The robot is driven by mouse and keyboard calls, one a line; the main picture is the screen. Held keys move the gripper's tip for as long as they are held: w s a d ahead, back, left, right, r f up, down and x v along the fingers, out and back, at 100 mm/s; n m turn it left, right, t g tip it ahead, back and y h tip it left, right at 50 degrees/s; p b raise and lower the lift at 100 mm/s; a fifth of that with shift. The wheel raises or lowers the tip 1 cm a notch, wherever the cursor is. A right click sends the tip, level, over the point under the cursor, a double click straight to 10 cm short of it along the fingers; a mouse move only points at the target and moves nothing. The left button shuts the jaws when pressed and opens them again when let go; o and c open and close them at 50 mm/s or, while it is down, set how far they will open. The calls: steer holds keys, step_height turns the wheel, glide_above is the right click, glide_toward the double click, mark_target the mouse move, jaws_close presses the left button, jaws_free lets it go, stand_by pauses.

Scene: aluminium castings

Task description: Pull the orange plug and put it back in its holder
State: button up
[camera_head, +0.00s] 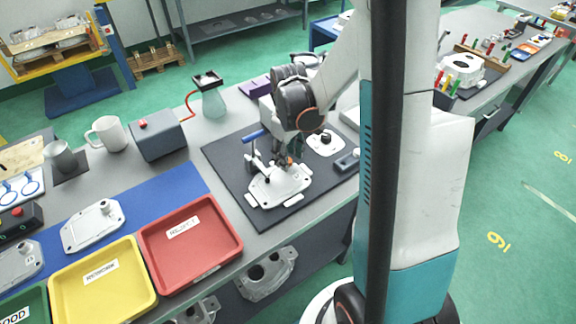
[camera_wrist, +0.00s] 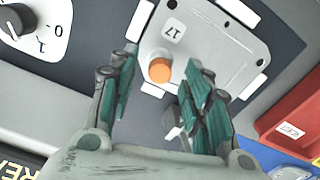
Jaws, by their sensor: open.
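The orange plug (camera_wrist: 160,69) sits upright in a pale casting (camera_wrist: 195,45) marked 17, seen from above in the wrist view. My gripper (camera_wrist: 165,78) is open, with one green-padded finger on each side of the plug and a gap to both. In the head view the casting (camera_head: 270,190) lies on a dark mat, and my gripper (camera_head: 288,152) is over its far end. A bit of orange shows there between the fingers, mostly hidden by them. I cannot make out the plug's holder near the casting.
A blue-handled clamp (camera_head: 254,135) stands beside the casting. A white plate with a black knob (camera_head: 325,139) and a small grey block (camera_head: 347,161) are to the right. Red (camera_head: 195,262) and yellow (camera_head: 108,305) trays stand front left. A rack with coloured handles is on the far-right table.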

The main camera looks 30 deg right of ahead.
steer(key=shift+f, duration=0.5)
steer(key=shift+r, duration=0.1)
steer(key=c, duration=0.7)
steer(key=shift+c, duration=0.5)
